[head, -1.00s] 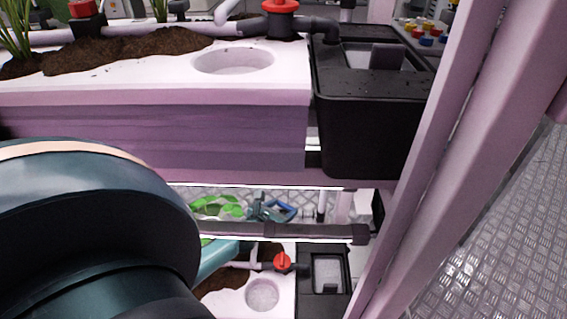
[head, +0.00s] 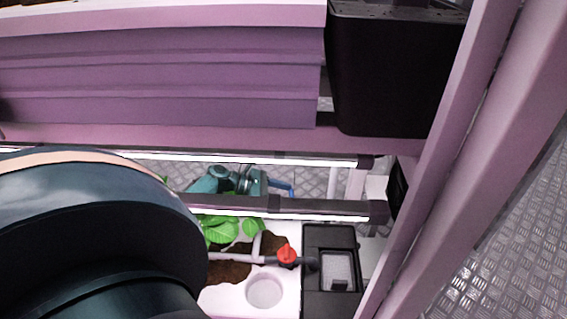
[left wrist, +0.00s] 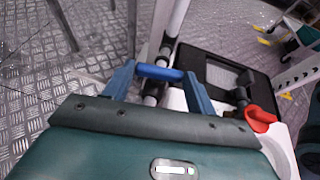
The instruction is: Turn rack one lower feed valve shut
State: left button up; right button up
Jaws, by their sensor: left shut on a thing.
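My left gripper (head: 262,184) shows small below the upper trough in the head view, behind a lit bar. In the left wrist view, my left gripper (left wrist: 158,84) has its two blue fingers at the ends of a brighter blue valve handle (left wrist: 160,72), shut on it. The handle lies across a pipe with black fittings (left wrist: 152,93). A red valve (head: 287,255) sits on the lower trough's pipe, apart from the gripper; it also shows at right in the left wrist view (left wrist: 262,116). My right gripper is not in view.
A black box (head: 312,285) stands at the end of the lower trough (head: 223,302). A larger black box (head: 393,70) hangs by the upper trough (head: 170,80). Pink rack posts (head: 470,160) stand at right. The metal floor (head: 510,235) beyond them is clear.

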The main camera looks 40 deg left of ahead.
pick_arm(q)
jog(key=shift+w+a+m+g+h+b, duration=0.1)
jog(key=shift+w+m+g+h+b, duration=0.15)
jog(key=shift+m+g+h+b, duration=0.6)
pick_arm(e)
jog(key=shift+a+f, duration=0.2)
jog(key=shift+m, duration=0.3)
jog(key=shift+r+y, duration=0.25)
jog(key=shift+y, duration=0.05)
pick_arm(q)
jog(key=o, duration=1)
